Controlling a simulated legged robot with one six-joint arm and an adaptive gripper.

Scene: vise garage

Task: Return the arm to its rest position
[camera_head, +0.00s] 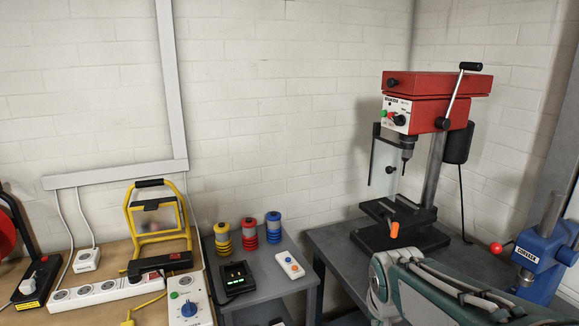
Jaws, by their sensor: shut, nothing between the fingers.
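My arm (450,290), grey-green with cables along its top, reaches in from the lower right corner. Its rounded end joint (378,285) is in front of the grey table with the drill press. My gripper does not show in this view, so its fingers cannot be seen.
A red drill press (437,100) stands on a dark grey table (335,243), with an orange piece (394,230) at its base. A grey side table (262,290) holds ringed posts (249,233). A yellow work lamp (157,235) stands at left.

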